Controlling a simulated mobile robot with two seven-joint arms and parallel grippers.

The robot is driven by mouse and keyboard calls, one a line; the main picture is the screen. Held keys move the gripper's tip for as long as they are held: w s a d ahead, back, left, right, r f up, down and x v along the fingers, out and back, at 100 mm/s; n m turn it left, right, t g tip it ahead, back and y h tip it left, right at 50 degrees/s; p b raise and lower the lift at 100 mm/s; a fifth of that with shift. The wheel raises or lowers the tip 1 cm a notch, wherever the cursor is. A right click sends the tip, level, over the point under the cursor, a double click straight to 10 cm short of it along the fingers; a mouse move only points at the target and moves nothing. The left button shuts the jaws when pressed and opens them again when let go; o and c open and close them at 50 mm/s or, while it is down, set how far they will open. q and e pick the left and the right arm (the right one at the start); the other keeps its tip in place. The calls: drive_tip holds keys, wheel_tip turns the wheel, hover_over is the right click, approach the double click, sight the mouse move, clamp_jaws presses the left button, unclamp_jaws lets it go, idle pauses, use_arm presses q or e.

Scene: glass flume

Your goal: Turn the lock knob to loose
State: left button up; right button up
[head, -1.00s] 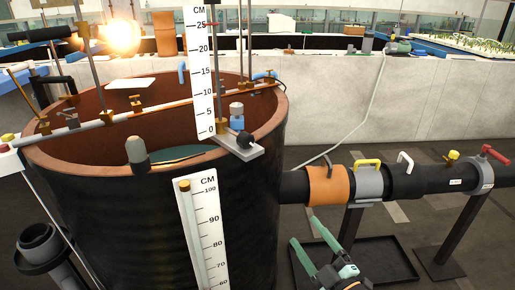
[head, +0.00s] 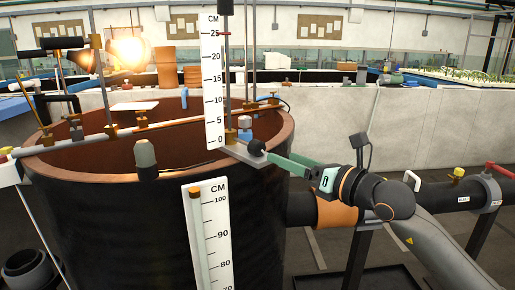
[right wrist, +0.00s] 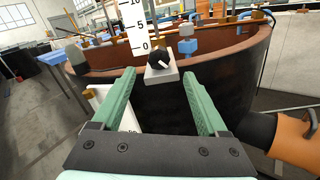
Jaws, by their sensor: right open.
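The lock knob (head: 256,147) is a round black knob on a grey bracket at the foot of the upper CM scale (head: 213,85), at the tank's rim. In the right wrist view the knob (right wrist: 159,59) shows a white pointer line slanting down to the right. My right gripper (head: 278,161) comes in from the right with its green fingers towards the knob. In the right wrist view its fingers (right wrist: 160,82) are open and empty, with the knob beyond the gap between their tips. It looks apart from the knob. My left gripper is not in view.
The big black tank (head: 140,225) with a brown inside stands below the bracket. A rail (head: 175,122) with brass clamps crosses its top. A lower CM scale (head: 209,240) hangs on its front. A pipe with an orange sleeve (head: 335,214) leaves to the right.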

sight(262, 148)
drive_tip(key=x, duration=1)
drive_tip(key=shift+a+p, duration=0.1)
drive_tip(key=shift+p, duration=0.25)
clamp_jaws()
